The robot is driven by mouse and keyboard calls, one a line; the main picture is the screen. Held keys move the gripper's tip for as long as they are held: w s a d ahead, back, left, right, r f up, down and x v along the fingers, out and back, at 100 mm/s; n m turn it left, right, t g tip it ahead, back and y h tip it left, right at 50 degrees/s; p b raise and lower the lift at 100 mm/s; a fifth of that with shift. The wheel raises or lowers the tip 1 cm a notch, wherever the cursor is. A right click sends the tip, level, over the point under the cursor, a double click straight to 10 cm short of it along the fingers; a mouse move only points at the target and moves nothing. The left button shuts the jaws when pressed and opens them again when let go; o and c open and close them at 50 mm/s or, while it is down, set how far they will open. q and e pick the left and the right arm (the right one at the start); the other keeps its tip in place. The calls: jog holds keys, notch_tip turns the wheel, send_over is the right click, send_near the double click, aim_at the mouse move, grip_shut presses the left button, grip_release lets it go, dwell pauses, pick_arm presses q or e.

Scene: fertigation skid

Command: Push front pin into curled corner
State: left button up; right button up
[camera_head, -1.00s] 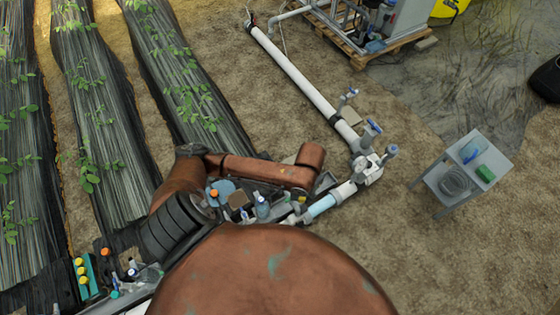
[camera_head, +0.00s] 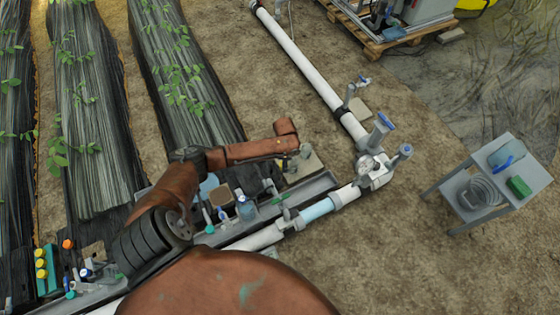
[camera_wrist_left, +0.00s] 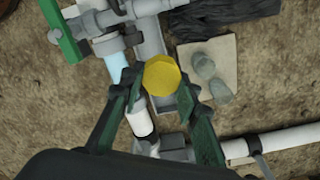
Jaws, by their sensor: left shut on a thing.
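In the left wrist view my left gripper (camera_wrist_left: 160,88) is shut on a pin with a round yellow head (camera_wrist_left: 161,75). The head faces the camera and hides the shank below it. The held pin is over a grey trough (camera_wrist_left: 152,38), beside the pale blue pipe piece; its height is unclear. I cannot make out which corner is curled. The left gripper is not distinguishable in the head view, and the right gripper is not seen.
Several yellow-headed pins stand in a green holder (camera_head: 52,262) at far left. A grey trough (camera_head: 310,190) with small items runs beside the white pipe (camera_head: 305,65). Blue-handled valves (camera_head: 383,123) rise at its corner. A grey side table (camera_head: 500,185) stands right on bare soil.

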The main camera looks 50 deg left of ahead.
pick_arm(q)
jog(key=w+a+f+m+b, duration=0.25)
jog(key=a+f+b, duration=0.35)
jog(key=a+f, duration=0.55)
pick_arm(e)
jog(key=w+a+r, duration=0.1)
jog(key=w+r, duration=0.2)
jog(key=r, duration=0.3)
pick_arm(q)
jog(key=b, duration=0.4)
send_near(273, 170)
jog(key=shift+s+d, duration=0.6)
jog(key=shift+d, duration=0.25)
jog(key=shift+m, duration=0.25)
jog(key=shift+f+b, duration=1.2)
jog(key=shift+f, duration=1.5)
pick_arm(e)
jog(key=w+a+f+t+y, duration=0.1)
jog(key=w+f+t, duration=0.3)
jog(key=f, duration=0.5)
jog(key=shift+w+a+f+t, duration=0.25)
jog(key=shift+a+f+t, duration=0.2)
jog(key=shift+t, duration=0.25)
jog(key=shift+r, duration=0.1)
pick_arm(q)
jog(key=shift+f, duration=0.15)
